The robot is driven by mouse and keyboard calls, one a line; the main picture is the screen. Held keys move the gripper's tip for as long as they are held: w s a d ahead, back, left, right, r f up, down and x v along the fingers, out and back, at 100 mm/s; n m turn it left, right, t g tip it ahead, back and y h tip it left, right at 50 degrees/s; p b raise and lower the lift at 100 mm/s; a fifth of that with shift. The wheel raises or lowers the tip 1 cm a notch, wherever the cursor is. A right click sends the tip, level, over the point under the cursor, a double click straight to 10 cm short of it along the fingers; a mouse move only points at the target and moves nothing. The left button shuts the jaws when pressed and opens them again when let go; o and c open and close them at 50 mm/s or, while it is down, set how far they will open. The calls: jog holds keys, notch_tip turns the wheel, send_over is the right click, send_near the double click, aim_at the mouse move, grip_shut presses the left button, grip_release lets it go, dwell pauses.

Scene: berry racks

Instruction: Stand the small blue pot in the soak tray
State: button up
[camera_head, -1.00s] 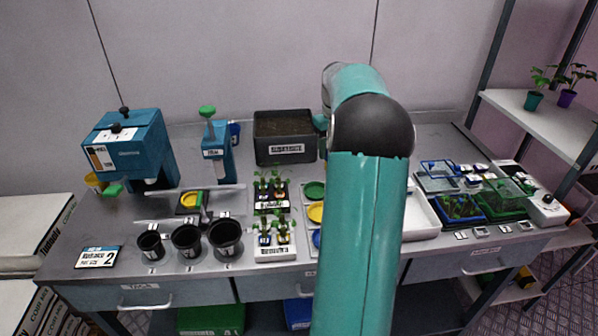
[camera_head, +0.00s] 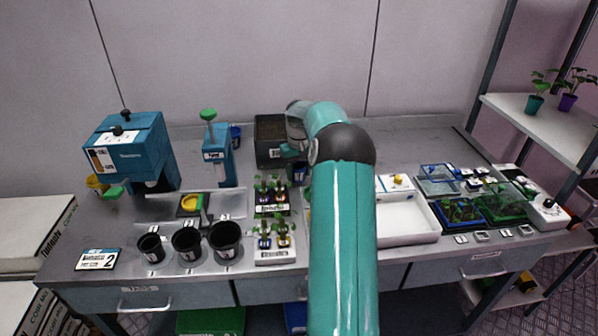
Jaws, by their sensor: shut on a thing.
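The small blue pot (camera_head: 299,174) shows just below my gripper (camera_head: 293,160), in front of the dark soil bin, partly hidden by my arm. My gripper is shut on it; the fingertips are mostly hidden. The white, shallow, empty tray (camera_head: 409,237), which looks like the soak tray, lies right of my arm. Its left part is hidden behind my arm. The pot is to the left of and behind this tray, apart from it.
The soil bin (camera_head: 268,128) stands behind my gripper. Seedling holders (camera_head: 275,256) and several black pots (camera_head: 187,243) stand at the left front. A white device with a yellow knob (camera_head: 397,181) is behind the tray; covered seedling trays (camera_head: 463,212) are to its right.

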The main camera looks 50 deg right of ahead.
jog(key=shift+f, duration=0.15)
jog(key=o, duration=1)
jog(key=shift+c, duration=0.2)
